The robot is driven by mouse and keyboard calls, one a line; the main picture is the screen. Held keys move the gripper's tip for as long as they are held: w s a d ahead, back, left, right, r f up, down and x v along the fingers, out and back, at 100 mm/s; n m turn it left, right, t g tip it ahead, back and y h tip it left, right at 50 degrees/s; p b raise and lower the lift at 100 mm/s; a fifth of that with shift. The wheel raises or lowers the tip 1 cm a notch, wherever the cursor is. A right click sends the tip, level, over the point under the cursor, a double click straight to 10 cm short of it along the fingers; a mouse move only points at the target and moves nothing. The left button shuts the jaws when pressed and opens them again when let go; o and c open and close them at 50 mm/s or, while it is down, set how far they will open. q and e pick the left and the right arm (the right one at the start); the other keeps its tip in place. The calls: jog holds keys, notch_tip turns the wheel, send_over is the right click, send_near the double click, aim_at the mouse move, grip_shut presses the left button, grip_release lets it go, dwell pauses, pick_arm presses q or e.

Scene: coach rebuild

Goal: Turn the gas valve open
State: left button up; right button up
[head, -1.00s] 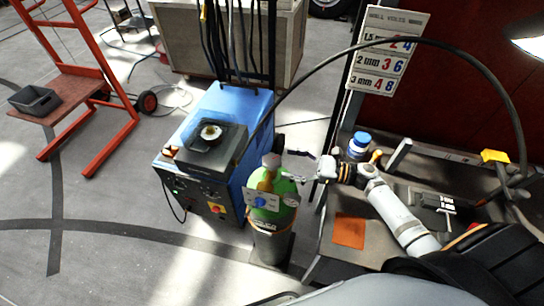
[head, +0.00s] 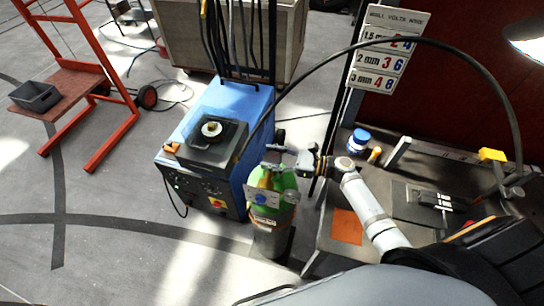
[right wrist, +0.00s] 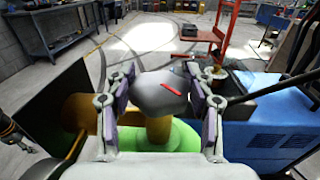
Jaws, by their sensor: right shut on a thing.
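The gas valve is a dark grey knob (right wrist: 160,98) with a red mark, on a brass neck on top of the green gas cylinder (head: 286,184). My right gripper (head: 273,157) reaches in from the right at the top of the cylinder. In the right wrist view its two fingers (right wrist: 159,82) stand on either side of the knob and are shut on it. The fingers partly hide the knob in the head view. A brass fitting (right wrist: 75,108) sits left of the neck. My left gripper is not in view.
A blue welding machine (head: 240,105) stands close behind and left of the cylinder. A workbench (head: 325,235) with an orange cloth (head: 347,226) and a blue-lidded jar (head: 358,141) is at the right. A black hose arcs overhead.

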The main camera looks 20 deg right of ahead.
aim_at(272, 157)
jog(key=shift+c, duration=1)
jog(key=shift+f+n+g+y+b, duration=0.15)
jog(key=shift+n+g+y+b, duration=0.15)
jog(key=shift+n+g+b, duration=0.25)
jog(key=n+g+b, duration=0.2)
jog(key=g+b, duration=0.2)
jog(key=n+g+y+b, duration=0.1)
jog(key=n+g+b, duration=0.2)
jog(key=g+b, duration=0.1)
jog(key=n+g+b, duration=0.2)
jog(key=g+b, duration=0.2)
jog(key=shift+f+n+y, duration=0.1)
jog(key=shift+n+y, duration=0.15)
jog(key=shift+y, duration=0.05)
jog(key=shift+r+n+g+b, duration=0.25)
jog(key=shift+n+g+b, duration=0.35)
jog(key=shift+b, duration=0.55)
jog(key=shift+g, duration=0.25)
jog(key=o, duration=1.2)
notch_tip(272, 157, up, 10)
jog(key=shift+r, duration=0.1)
